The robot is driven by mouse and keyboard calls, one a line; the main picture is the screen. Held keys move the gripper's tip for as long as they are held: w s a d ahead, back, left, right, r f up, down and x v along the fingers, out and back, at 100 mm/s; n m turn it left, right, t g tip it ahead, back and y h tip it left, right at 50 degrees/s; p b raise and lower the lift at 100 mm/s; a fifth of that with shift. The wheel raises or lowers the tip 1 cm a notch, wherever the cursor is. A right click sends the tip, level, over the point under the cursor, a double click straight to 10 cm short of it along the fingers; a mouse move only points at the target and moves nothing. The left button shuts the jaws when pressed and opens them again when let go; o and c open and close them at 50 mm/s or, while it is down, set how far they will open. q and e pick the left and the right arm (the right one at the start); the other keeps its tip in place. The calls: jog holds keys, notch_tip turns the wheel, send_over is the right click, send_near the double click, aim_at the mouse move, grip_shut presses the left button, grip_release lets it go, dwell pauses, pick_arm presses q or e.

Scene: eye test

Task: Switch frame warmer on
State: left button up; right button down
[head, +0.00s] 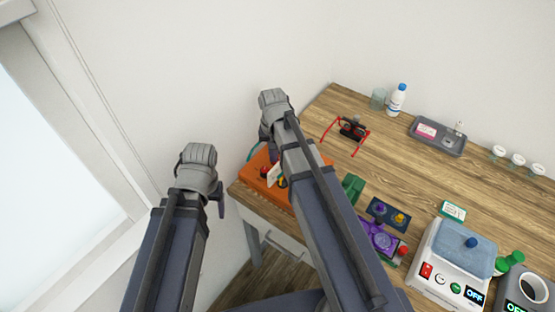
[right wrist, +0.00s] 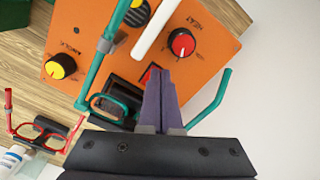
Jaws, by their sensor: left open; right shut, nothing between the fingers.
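An orange box (head: 262,180) with a knob labelled HEAT sits at the table's left end, partly hidden by my right arm. In the right wrist view, the orange box (right wrist: 215,60) has a red HEAT knob (right wrist: 182,42), a yellow knob (right wrist: 61,66), a striped knob (right wrist: 137,14) and a red switch (right wrist: 150,76). My right gripper (right wrist: 160,72) is shut and empty, its tips at the red switch; contact cannot be told. The switch's position is unclear. My left gripper (head: 220,201) is open and empty, left of the table.
Teal glasses (right wrist: 104,104) lie close around my right fingers. Red glasses (head: 352,128) are behind. A white machine (head: 446,272) with a red switch and an OFF display stands front right. A grey tray (head: 452,147) and a bottle (head: 397,100) are at the back.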

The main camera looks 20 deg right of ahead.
jog(key=shift+f+b, duration=0.95)
dwell(0.7)
jog(key=shift+r, duration=0.1)
notch_tip(320, 180, up, 7)
jog(key=p, duration=0.7)
dwell(0.3)
jog(key=s+a+f+n+h+b, duration=0.1)
jog(key=s+a+f+n+b, duration=0.3)
jog(key=s+a+n, duration=0.4)
jog(key=s+a, duration=0.2)
jog(key=s, duration=0.4)
jog(key=shift+s+a+f, duration=0.15)
jog(key=shift+a, duration=0.1)
